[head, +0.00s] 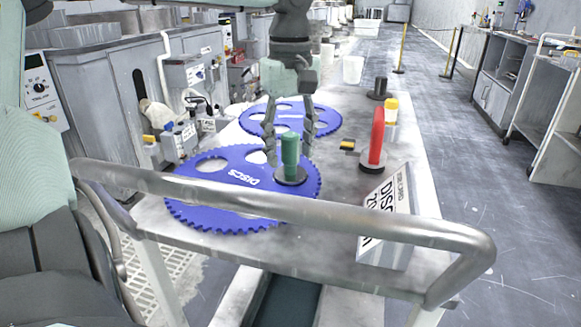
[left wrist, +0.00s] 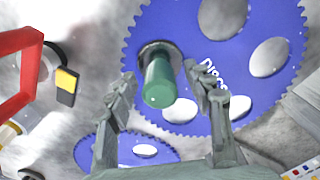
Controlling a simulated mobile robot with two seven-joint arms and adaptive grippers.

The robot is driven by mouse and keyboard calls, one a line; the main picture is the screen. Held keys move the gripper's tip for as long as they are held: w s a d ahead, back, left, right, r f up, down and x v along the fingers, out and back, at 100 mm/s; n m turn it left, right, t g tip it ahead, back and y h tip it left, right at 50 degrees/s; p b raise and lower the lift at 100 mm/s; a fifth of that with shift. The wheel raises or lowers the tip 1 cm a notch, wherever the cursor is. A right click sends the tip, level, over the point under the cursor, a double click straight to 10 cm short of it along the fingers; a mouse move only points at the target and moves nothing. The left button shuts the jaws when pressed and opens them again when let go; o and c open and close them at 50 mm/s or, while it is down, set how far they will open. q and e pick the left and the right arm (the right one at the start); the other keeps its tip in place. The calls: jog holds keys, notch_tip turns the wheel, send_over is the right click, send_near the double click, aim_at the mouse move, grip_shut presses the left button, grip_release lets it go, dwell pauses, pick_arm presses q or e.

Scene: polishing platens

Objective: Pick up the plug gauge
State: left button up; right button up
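A green cylinder (head: 290,157) on a round grey base, which I take to be the plug gauge, stands upright on the near blue toothed disc (head: 213,184). In the left wrist view the green cylinder (left wrist: 159,84) shows between the fingertips, its end facing the camera. My left gripper (head: 290,150) points down over the discs, with one finger on either side of the cylinder in the picture. It is open, and in the wrist view its fingers (left wrist: 160,75) show a gap on both sides of the cylinder. My right gripper is in neither view.
A red handle-like piece (head: 377,138) on a dark base stands to the right, with a yellow-topped bottle (head: 391,112) behind it. A white sign (head: 388,222) stands at the near right. A metal rail (head: 300,208) crosses the front. A second blue disc (head: 320,122) lies behind.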

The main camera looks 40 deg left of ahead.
pick_arm(q)
grip_shut()
jog(key=shift+r, duration=0.15)
dwell(0.4)
